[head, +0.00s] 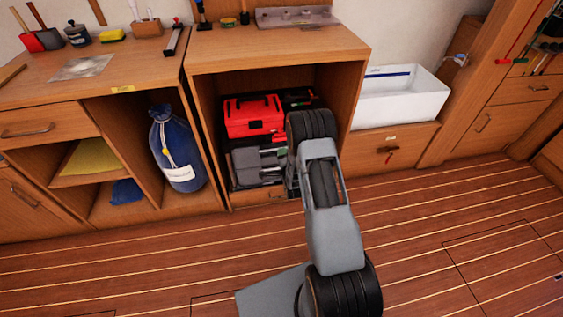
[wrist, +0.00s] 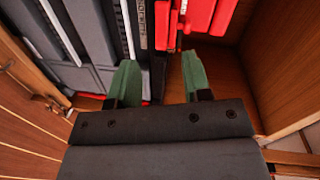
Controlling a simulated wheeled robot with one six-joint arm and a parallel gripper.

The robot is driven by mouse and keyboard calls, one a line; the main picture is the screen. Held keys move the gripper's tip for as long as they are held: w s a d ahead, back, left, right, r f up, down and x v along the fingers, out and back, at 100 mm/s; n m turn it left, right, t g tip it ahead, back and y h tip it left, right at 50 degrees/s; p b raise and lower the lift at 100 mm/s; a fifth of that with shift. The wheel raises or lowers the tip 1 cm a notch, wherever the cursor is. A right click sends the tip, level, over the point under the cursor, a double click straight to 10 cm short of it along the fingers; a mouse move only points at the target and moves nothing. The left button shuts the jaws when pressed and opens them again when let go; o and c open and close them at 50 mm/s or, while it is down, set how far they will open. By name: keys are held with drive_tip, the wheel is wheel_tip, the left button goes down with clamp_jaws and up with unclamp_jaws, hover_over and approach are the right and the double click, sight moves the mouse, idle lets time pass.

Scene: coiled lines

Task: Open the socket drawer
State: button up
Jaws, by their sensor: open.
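A tool chest stands in the open cabinet bay, with grey drawer fronts (head: 257,165) low down and a red toolbox (head: 254,117) above them. In the wrist view the grey fronts (wrist: 86,40) with pale strips lie at left, and the red part (wrist: 202,14) is at top right. A black part with a printed pale strip (wrist: 143,24) runs between them. My gripper (wrist: 159,58) is open, its two green fingers apart around the line of the black part. I cannot tell whether they touch it. My arm hides the chest's right side in the head view. I see no readable socket drawer label.
The bay's wooden side wall (wrist: 275,60) is close on the right in the wrist view. A blue bag (head: 175,150) stands in the bay to the left. A white bin (head: 400,95) stands at right. The floor (head: 140,265) in front is clear.

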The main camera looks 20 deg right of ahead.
wheel_tip(320, 180, down, 8)
drive_tip(key=s+d+m+t+b, duration=0.1)
drive_tip(key=s+m+t+b, duration=0.1)
drive_tip(key=w+d+b, duration=0.2)
drive_tip(key=w+b, duration=0.2)
drive_tip(key=w, duration=0.8)
drive_tip(key=shift+w+d+h, duration=0.3)
drive_tip(key=shift+w+d, duration=0.05)
drive_tip(key=shift+w, duration=0.05)
drive_tip(key=shift+c, duration=0.2)
clamp_jaws()
